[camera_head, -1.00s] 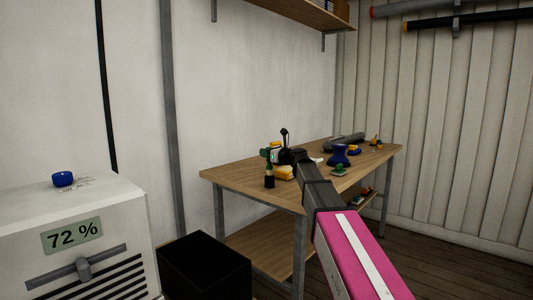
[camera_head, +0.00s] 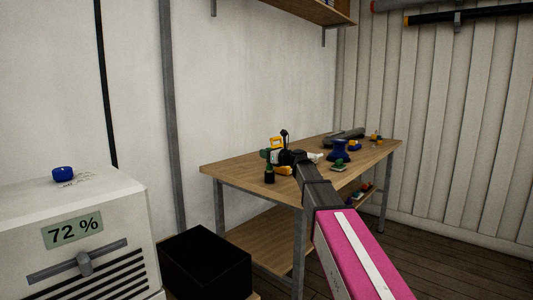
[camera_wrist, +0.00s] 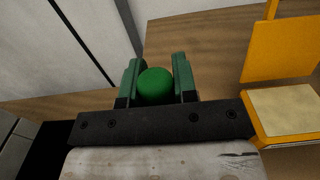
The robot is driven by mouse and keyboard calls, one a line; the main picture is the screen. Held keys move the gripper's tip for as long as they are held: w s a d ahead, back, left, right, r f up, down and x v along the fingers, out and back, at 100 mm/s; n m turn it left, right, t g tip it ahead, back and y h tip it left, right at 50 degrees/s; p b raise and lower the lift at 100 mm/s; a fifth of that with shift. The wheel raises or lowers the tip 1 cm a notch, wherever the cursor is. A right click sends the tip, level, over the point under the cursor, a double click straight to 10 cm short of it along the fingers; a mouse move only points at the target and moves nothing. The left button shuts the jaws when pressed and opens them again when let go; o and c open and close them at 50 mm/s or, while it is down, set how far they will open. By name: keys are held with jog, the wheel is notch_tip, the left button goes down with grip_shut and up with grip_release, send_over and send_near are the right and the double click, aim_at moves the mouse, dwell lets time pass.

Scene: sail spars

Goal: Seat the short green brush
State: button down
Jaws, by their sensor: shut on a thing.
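My gripper (camera_wrist: 157,80) has green fingers and is shut on a round green end, which I take to be the short green brush (camera_wrist: 156,86). Only its rounded green end shows between the fingers in the wrist view; the rest is hidden. In the head view my gripper (camera_head: 266,155) is over the near left end of the wooden workbench (camera_head: 235,178). A small dark cylinder with a green top (camera_head: 269,177) stands just below it. I cannot tell whether that cylinder is part of the brush or a separate holder.
An orange-yellow frame with a pale block (camera_wrist: 285,105) is close on the right in the wrist view. A blue spool-like object (camera_head: 339,151) and a grey roll (camera_head: 344,136) are farther along the bench. A white cabinet (camera_head: 110,205) and black box (camera_head: 205,265) stand left.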

jog(key=shift+f, duration=1.5)
jog(key=c, duration=0.8)
grip_release()
jog(key=v, duration=1)
jog(key=shift+s+d, duration=0.3)
